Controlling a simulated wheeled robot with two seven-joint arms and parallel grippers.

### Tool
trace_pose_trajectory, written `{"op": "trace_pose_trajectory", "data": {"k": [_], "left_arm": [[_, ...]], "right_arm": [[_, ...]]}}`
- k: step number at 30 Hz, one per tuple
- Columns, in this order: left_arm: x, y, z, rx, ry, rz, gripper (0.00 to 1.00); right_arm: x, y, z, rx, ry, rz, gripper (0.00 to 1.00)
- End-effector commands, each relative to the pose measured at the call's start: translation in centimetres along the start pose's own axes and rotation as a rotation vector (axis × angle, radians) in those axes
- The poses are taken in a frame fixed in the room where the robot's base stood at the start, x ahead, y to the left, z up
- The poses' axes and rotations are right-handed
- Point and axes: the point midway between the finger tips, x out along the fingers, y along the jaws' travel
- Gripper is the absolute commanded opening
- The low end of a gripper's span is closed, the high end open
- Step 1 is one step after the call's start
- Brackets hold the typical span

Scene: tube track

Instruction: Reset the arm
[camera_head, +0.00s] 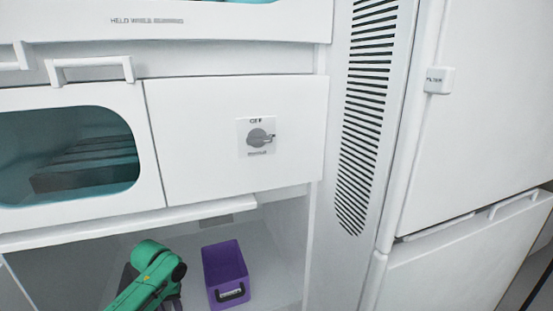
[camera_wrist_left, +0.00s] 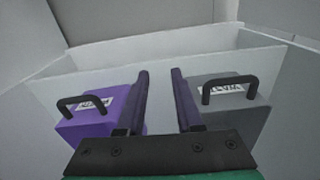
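My left arm (camera_head: 148,278) is green and black and comes in at the bottom left of the head view, inside the open lower bay of the white cabinet. Its gripper fingers are not clear there. In the left wrist view my left gripper (camera_wrist_left: 160,72) has its two dark fingers apart with nothing between them. It points into a white-walled space, between a purple box (camera_wrist_left: 85,126) on the left and a grey box (camera_wrist_left: 240,125) on the right. Both boxes have black handles. My right arm and gripper are in neither view.
The purple box (camera_head: 225,262) stands on the bay floor right of my arm. Above it are a white panel with a grey knob (camera_head: 258,138) and a windowed door (camera_head: 70,155). A vent (camera_head: 368,110) and a tall white cabinet (camera_head: 490,100) are on the right.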

Motion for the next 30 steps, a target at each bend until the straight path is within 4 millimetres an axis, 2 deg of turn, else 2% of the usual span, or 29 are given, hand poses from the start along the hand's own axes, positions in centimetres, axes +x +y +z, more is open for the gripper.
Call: {"op": "trace_pose_trajectory", "data": {"k": [8, 14, 18, 23, 30], "left_arm": [[4.1, 3.9, 3.7, 0.160, 0.023, 0.070, 0.35], [7.5, 8.2, 8.7, 0.320, 0.074, 0.178, 0.35], [8.8, 10.9, 13.0, 0.421, 0.146, 0.275, 0.35], [8.8, 12.4, 17.2, 0.488, 0.254, 0.357, 0.35], [7.3, 11.4, 20.7, 0.513, 0.396, 0.378, 0.35]], "right_arm": [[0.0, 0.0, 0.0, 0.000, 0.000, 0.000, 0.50], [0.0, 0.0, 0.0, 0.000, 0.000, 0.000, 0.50], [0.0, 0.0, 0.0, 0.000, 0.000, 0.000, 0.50], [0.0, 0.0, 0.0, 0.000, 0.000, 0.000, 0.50], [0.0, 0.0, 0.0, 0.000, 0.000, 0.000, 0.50]]}}
